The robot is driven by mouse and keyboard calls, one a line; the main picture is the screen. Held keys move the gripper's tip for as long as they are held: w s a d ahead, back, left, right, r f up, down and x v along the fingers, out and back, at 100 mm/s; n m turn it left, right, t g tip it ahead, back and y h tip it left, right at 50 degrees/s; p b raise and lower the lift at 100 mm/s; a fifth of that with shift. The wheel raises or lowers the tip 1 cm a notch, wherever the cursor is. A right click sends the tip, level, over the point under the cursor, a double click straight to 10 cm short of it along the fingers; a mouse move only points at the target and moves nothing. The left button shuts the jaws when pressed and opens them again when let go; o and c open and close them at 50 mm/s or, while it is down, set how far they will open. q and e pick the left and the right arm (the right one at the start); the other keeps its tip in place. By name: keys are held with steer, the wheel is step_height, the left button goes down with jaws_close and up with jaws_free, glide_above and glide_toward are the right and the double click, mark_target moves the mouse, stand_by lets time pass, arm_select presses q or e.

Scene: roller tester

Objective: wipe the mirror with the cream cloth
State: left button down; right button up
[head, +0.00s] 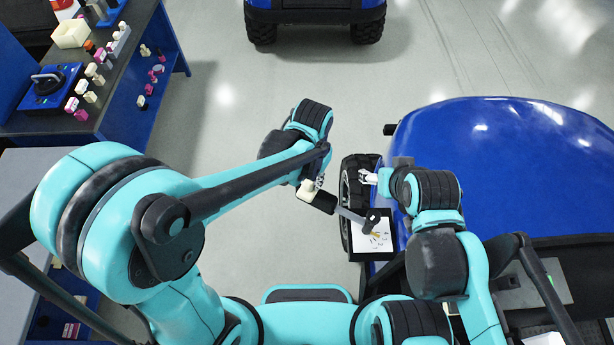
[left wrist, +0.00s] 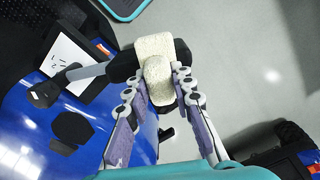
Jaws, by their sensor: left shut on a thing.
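The cream cloth (left wrist: 153,47) is a thick, rough-textured folded pad. My left gripper (left wrist: 160,78) is shut on it, with a finger on either side. In the head view the cloth (head: 304,190) shows only as a small pale patch beside my left gripper (head: 317,184). The mirror (left wrist: 121,67) is a black housing on a grey stalk; the cloth overlaps it and looks to be against it, though contact is unclear. In the head view the mirror (head: 324,203) sits just below my left gripper. Its glass is hidden. My right gripper (head: 369,177) is right of the mirror; its fingers are too small to judge.
The blue vehicle (head: 490,145) fills the right side, its wheel (head: 350,185) beside the mirror. A black-framed white sheet (head: 372,240) lies by the stalk's base. A workbench (head: 120,75) with small parts stands at upper left. The floor between is clear.

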arm_select(q)
step_height(320, 180, up, 6)
steer(key=p, duration=0.4)
stand_by(0.4)
stand_by(0.4)
